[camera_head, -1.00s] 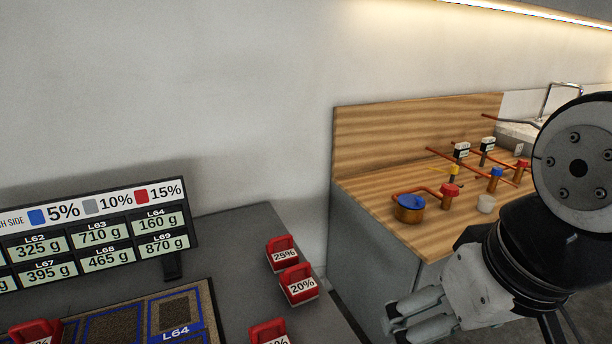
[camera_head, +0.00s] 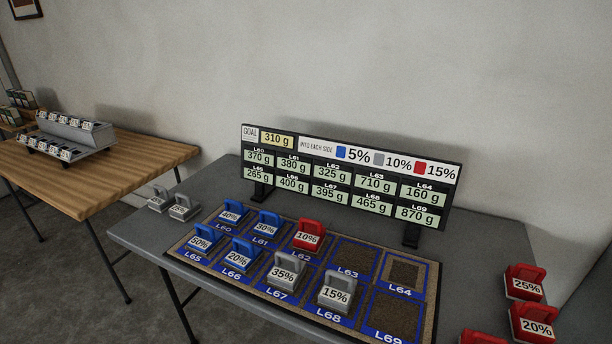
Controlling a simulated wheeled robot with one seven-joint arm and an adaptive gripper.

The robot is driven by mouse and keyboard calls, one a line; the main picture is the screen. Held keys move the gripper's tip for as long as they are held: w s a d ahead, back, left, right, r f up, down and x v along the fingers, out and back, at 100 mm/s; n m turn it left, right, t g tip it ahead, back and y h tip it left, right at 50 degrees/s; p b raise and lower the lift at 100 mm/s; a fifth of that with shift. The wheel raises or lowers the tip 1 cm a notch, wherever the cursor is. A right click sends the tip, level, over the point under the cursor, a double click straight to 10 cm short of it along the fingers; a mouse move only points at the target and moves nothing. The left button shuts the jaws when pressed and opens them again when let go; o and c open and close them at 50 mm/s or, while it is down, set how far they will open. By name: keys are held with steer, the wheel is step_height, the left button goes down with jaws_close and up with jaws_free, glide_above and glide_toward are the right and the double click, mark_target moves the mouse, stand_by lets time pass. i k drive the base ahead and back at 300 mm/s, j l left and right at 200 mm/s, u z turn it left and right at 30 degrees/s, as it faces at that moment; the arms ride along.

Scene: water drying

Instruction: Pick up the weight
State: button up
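Several weights with handles and percent labels are on the grey table (camera_head: 150,238). Blue weights marked 40% (camera_head: 232,211), 30% (camera_head: 267,224), 50% (camera_head: 202,238) and 20% (camera_head: 239,253) stand on the left cells of the mat (camera_head: 432,285). A red 10% weight (camera_head: 308,236) stands on L62. Grey weights marked 35% (camera_head: 285,272) and 15% (camera_head: 336,293) stand on L67 and L68. Red 25% (camera_head: 525,283) and 20% (camera_head: 535,322) weights stand at the right. Which weight is meant cannot be told. My gripper is out of view.
Cells L63 (camera_head: 354,256), L64 and L69 are bare. A display board (camera_head: 350,178) stands behind the mat, showing a 310 g goal. Two small grey weights (camera_head: 170,203) sit at the table's left end. A wooden table (camera_head: 150,160) with a grey rack (camera_head: 75,140) is at left.

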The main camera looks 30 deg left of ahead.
mark_target(207, 240)
steer(key=u, duration=1.55)
steer(key=i+j+z, duration=0.1)
steer(key=i+z, duration=0.2)
steer(key=i, duration=0.15)
steer(key=i+j+z, duration=0.25)
steer(key=i, duration=0.15)
steer(key=i+j+z, duration=0.3)
steer(key=i+l, duration=0.05)
steer(key=i, duration=0.05)
